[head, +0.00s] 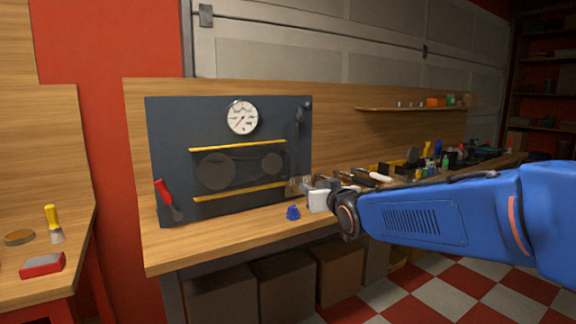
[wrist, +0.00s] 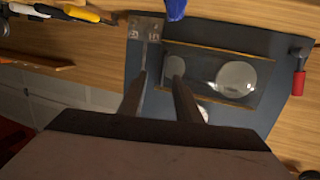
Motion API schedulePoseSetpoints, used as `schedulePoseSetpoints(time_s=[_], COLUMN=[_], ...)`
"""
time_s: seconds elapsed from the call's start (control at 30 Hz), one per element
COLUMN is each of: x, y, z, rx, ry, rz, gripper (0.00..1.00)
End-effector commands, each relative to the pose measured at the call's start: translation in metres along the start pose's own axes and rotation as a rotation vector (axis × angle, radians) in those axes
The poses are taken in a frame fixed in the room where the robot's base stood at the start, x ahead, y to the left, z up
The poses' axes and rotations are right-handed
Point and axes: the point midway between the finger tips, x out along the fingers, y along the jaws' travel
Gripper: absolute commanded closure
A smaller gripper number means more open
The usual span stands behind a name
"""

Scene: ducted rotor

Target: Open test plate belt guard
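The dark test plate (head: 170,130) stands upright at the back of the wooden bench and also shows in the wrist view (wrist: 283,60), turned upside down. Its see-through belt guard (head: 240,174) lies between two yellow rails, over a large round pulley (head: 216,171) and a smaller one (head: 272,163). In the wrist view the guard (wrist: 207,72) covers both discs. My gripper (wrist: 160,76) has its two fingers apart with nothing seen between them. They point at the plate beside the guard's small-pulley end; contact cannot be told.
A round gauge (head: 242,117) sits above the guard. A red-handled tool (head: 165,192) is at the plate's left edge. A blue piece (head: 293,212) stands on the bench in front. Several tools (head: 380,177) crowd the bench to the right. The bench's front left is clear.

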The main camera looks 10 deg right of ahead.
Motion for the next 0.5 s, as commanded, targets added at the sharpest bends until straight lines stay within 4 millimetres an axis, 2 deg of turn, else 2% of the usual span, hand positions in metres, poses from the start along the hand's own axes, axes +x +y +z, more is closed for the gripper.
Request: schedulePoseSetpoints(time_s=[0.07,0.2,0.37,0.5], x=[0.013,0.024,0.034,0.050], y=[-0.004,-0.008,-0.009,-0.009], z=[-0.012,-0.025,-0.030,-0.031], rx=[0.001,0.002,0.002,0.001], ry=[0.053,0.108,0.122,0.119], rz=[-0.015,-0.030,-0.034,-0.033], gripper=[0.69,0.69,0.69,0.69])
